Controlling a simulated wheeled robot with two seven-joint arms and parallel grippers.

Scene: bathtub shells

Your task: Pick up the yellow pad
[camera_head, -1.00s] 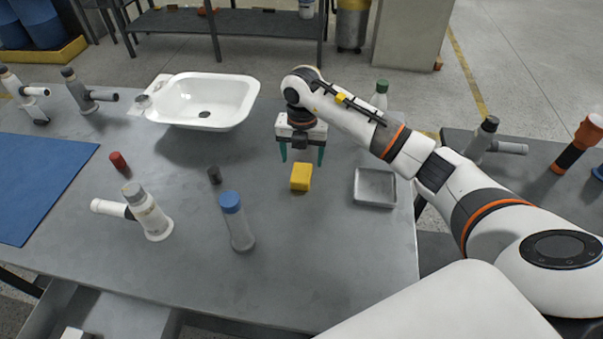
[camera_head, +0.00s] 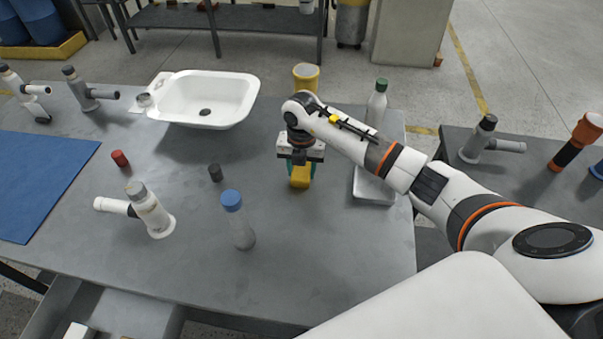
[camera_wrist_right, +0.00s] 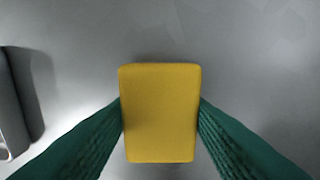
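The yellow pad (camera_head: 300,181) is at the middle of the grey table, under my right gripper (camera_head: 301,171) in the head view. In the right wrist view the pad (camera_wrist_right: 160,112) is upright in the picture, between the two green fingers of the right gripper (camera_wrist_right: 160,108). The fingers meet the pad's left and right sides with no visible gap, so the gripper looks shut on it. I cannot tell whether the pad is off the table. My left gripper is not in view.
A grey tray (camera_head: 372,196) lies to the right, partly behind my arm. A white basin (camera_head: 225,112) and a yellow container (camera_head: 306,77) are farther back.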

